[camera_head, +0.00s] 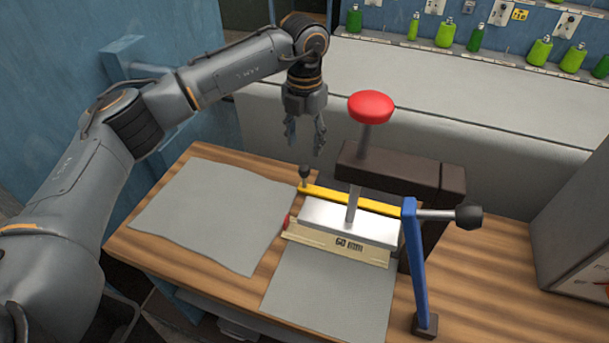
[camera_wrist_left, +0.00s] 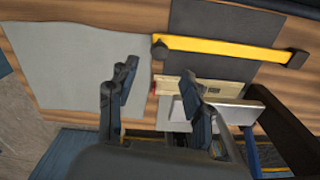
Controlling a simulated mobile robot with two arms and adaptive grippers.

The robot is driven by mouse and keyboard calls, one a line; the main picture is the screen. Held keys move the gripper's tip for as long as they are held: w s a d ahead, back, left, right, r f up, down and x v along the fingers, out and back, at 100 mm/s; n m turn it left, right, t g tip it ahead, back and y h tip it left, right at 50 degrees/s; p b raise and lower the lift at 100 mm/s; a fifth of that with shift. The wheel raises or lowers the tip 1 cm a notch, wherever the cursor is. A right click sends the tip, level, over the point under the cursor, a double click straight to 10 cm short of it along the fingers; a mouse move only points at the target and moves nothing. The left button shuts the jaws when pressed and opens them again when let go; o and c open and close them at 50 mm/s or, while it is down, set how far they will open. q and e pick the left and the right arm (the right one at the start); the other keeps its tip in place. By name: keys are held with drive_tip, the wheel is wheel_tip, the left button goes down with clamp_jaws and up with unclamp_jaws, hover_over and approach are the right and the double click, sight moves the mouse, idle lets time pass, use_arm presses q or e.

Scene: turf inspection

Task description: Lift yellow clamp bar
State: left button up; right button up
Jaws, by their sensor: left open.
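The yellow clamp bar (camera_head: 335,196) lies across the small press on the wooden table, behind its silver block. A small dark knob (camera_head: 305,173) stands at the bar's left end. In the left wrist view the bar (camera_wrist_left: 225,50) runs nearly level in the upper right, with the knob (camera_wrist_left: 159,50) at its left end. My left gripper (camera_head: 305,143) hangs above and behind the knob, fingers down, apart from the bar. It is open and empty, and its two fingers also show in the left wrist view (camera_wrist_left: 160,83). My right gripper is in neither view.
The press has a red-topped plunger (camera_head: 371,107), a beige block marked 60 mm (camera_head: 335,244) and a blue lever (camera_head: 415,262). A grey sheet (camera_head: 213,212) lies flat to the left, another (camera_head: 330,292) in front. Green bottles (camera_head: 446,34) stand at the back.

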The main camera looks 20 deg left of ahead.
sight(304, 175)
use_arm(q)
wheel_tip(304, 175, down, 10)
drive_tip(key=shift+r+p, duration=0.1)
drive_tip(key=shift+p, duration=0.85)
drive_tip(key=shift+f, duration=0.8)
clamp_jaws()
